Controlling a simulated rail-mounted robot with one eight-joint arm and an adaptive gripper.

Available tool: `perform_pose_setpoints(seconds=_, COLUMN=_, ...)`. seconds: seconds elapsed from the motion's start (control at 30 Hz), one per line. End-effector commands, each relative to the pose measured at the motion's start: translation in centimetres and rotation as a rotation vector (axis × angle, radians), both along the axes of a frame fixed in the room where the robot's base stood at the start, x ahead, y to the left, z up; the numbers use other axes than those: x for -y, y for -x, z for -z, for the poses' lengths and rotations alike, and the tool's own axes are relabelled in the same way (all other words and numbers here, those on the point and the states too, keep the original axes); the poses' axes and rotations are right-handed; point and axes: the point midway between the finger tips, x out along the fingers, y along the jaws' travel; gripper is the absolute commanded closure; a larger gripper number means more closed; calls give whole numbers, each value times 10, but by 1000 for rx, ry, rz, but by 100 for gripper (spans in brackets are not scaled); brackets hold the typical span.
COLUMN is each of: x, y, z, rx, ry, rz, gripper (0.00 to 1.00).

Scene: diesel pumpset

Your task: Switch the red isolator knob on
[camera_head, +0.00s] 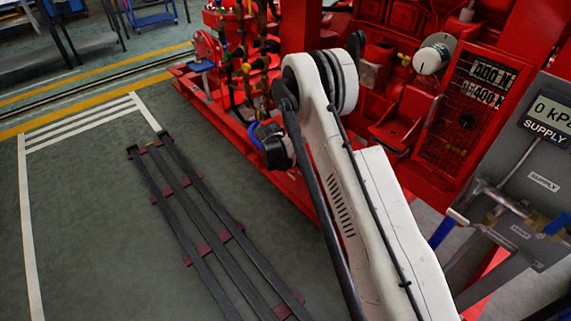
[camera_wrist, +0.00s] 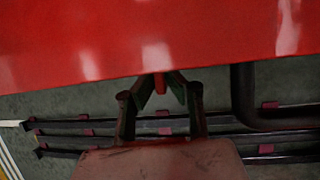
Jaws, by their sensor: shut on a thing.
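In the wrist view, my gripper (camera_wrist: 160,86) reaches up to the lower edge of a broad red panel (camera_wrist: 160,35). Its two dark fingers close in from both sides on a small red part, which I take to be the red isolator knob (camera_wrist: 161,83). Only a sliver of the knob shows between the fingertips, so its turned position cannot be told. In the head view my arm covers the middle of the picture, and neither the fingertips nor the knob can be made out there.
The red pumpset (camera_head: 390,90) stands behind my arm. A grey panel with a SUPPLY display (camera_head: 548,120), pipes and a blue-handled valve is at right. Dark rails (camera_head: 190,220) lie on the green floor at left. A dark pipe (camera_wrist: 243,95) shows right of my gripper.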

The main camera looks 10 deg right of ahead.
Motion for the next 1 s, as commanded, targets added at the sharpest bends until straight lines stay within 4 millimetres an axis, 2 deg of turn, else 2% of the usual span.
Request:
perform_pose_setpoints(seconds=0.07, x=0, y=0, z=0, rx=-1, ry=0, rz=0, gripper=100)
perform_pose_setpoints(seconds=0.1, x=0, y=0, z=0, rx=-1, ry=0, rz=0, gripper=86)
perform_pose_setpoints(seconds=0.2, x=0, y=0, z=0, rx=-1, ry=0, rz=0, gripper=72)
perform_pose_setpoints(seconds=0.23, x=0, y=0, z=0, rx=-1, ry=0, rz=0, gripper=71)
perform_pose_setpoints(seconds=0.47, x=0, y=0, z=0, rx=-1, ry=1, rz=-1, gripper=71)
perform_pose_setpoints(seconds=0.63, x=-3, y=3, z=-9, rx=-1, ry=1, rz=-1, gripper=71)
perform_pose_setpoints(seconds=1.0, x=-21, y=20, z=-66, rx=-1, ry=1, rz=-1, gripper=71)
